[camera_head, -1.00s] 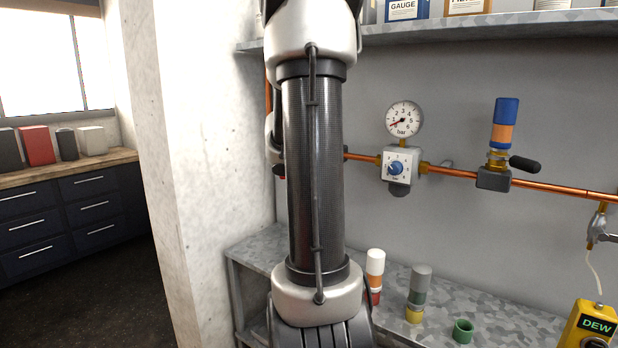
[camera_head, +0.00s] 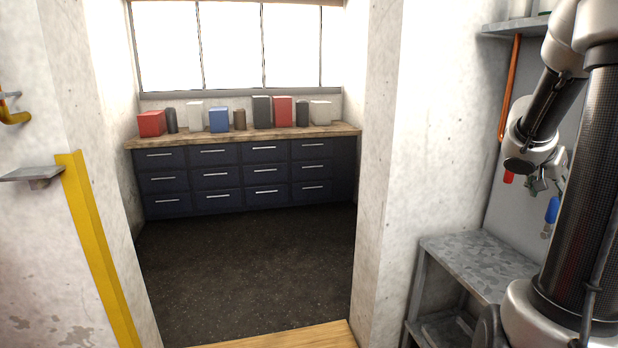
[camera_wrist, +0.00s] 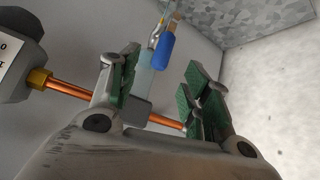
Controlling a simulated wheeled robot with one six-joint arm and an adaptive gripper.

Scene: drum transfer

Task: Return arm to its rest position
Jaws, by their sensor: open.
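My arm is folded at the right edge of the head view. My gripper (camera_head: 541,184) hangs there beside the grey wall panel, above the metal bench. In the wrist view my gripper (camera_wrist: 162,78) shows its two green-padded fingers spread apart with nothing between them. The fingers are in front of a copper pipe (camera_wrist: 70,93) on the wall. A blue-handled part (camera_wrist: 160,53) is seen beyond the gap, and it also shows in the head view (camera_head: 552,210) just below and right of the fingers.
The grey metal bench (camera_head: 470,262) stands below my gripper. A concrete pillar (camera_head: 385,150) is to its left. A doorway opens onto dark floor (camera_head: 250,265) and navy drawers (camera_head: 245,178) with several boxes on top. A yellow post (camera_head: 95,245) and small shelf (camera_head: 33,174) are at left.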

